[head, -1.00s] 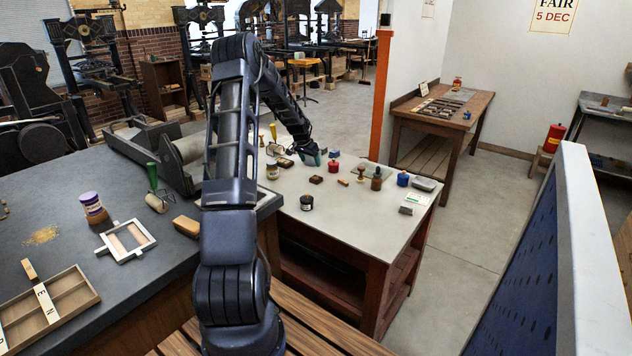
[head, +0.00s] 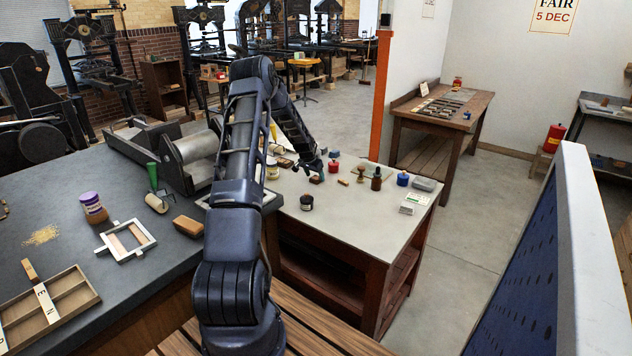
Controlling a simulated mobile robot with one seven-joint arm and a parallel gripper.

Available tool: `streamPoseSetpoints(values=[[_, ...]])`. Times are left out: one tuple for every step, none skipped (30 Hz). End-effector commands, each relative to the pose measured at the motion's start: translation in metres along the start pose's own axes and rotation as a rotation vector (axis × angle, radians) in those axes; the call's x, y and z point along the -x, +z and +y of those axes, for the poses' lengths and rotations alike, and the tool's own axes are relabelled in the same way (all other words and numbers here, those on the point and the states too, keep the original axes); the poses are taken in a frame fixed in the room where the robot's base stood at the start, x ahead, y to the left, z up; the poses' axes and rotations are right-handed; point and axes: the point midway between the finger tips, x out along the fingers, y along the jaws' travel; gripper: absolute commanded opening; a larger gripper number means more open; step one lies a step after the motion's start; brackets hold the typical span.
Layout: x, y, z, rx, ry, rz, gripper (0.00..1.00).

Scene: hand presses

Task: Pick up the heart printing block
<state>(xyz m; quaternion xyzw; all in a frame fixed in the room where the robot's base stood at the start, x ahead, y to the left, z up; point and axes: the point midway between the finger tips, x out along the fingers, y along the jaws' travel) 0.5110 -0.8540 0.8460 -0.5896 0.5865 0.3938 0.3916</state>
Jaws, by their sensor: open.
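A small dark brown block (head: 317,181) lies on the pale-topped table (head: 345,225) in the head view. It may be the heart printing block, but no heart shape can be made out at this size. My gripper (head: 314,174) is open and points down right at this block, partly covering it. I cannot tell whether the fingers are around it or just above it.
Close by stand a dark jar (head: 306,202), a red pot (head: 334,167), a wooden-handled stamp (head: 360,173) and a dark bottle (head: 376,179). A blue pot (head: 402,179) and a white-and-green box (head: 413,203) stand further right. The table's front is clear.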

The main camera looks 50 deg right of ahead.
Motion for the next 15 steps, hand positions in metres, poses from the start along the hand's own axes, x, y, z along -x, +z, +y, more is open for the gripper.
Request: streamPoseSetpoints(values=[[-0.0071, 0.0002, 0.0012, -0.001, 0.002, -0.001, 0.71], [-0.0095, 0.0002, 0.0013, -0.001, 0.001, -0.001, 0.71], [-0.0114, -0.0001, 0.0013, -0.002, 0.001, -0.001, 0.71], [-0.0123, -0.0002, 0.0013, -0.002, 0.001, -0.001, 0.71], [-0.0126, -0.0003, 0.0012, -0.002, 0.001, -0.001, 0.71], [-0.0126, -0.0003, 0.0010, -0.002, 0.001, 0.000, 0.71], [-0.0124, -0.0004, 0.0010, -0.002, 0.001, 0.000, 0.71], [-0.0124, -0.0003, 0.0010, -0.002, 0.001, 0.000, 0.71], [-0.0123, -0.0002, 0.0010, -0.002, 0.001, 0.000, 0.71], [-0.0123, -0.0002, 0.0009, -0.002, 0.001, 0.000, 0.71], [-0.0123, -0.0002, 0.0010, -0.002, 0.001, 0.000, 0.65], [-0.0123, -0.0002, 0.0009, -0.002, 0.001, 0.000, 0.57], [-0.0123, -0.0002, 0.0010, -0.002, 0.001, 0.000, 0.51], [-0.0123, -0.0002, 0.0009, -0.002, 0.001, 0.000, 0.45], [-0.0123, -0.0002, 0.0009, -0.002, 0.001, -0.001, 0.38]])
